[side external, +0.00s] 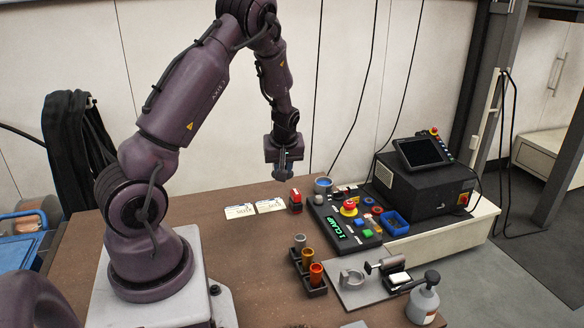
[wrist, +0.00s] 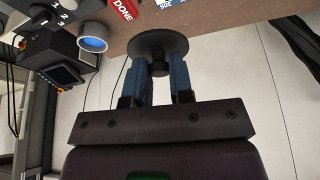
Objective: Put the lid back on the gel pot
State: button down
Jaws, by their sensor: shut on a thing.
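My gripper (side external: 284,171) hangs above the back edge of the brown table, fingers pointing down. In the wrist view its two blue fingers (wrist: 166,72) are shut on the knob of a dark round lid (wrist: 158,42). The lid is clear of the table; it is too small to make out well in the side view. The gel pot (side external: 323,186) stands open near the back edge of the table, right of and below my gripper, with blue inside. It also shows in the wrist view (wrist: 92,38), at the upper left, apart from the lid.
A red block (side external: 295,200) stands just left of the pot, with white cards (side external: 240,211) further left. A black control panel (side external: 349,222) with buttons is in front of the pot. A dark box with a screen (side external: 421,152) stands to the right. Several small cups (side external: 307,262) stand nearer.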

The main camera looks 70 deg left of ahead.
jog(key=shift+w+a+f, duration=0.5)
jog(key=shift+a+f, duration=0.2)
jog(key=shift+a, duration=0.05)
jog(key=w+a, duration=0.1)
jog(key=w, duration=0.2)
jog(key=w+a+f, duration=0.1)
jog(key=w+a, duration=0.1)
jog(key=w, duration=0.2)
jog(key=w+a, duration=0.1)
jog(key=w, duration=0.3)
jog(key=shift+a+f, duration=0.15)
jog(key=shift+w+f, duration=0.45)
jog(key=shift+f, duration=0.3)
jog(key=shift+w+f, duration=0.45)
jog(key=shift+f, duration=0.3)
jog(key=shift+w+f, duration=0.45)
jog(key=shift+f, duration=0.3)
jog(key=shift+f, duration=0.15)
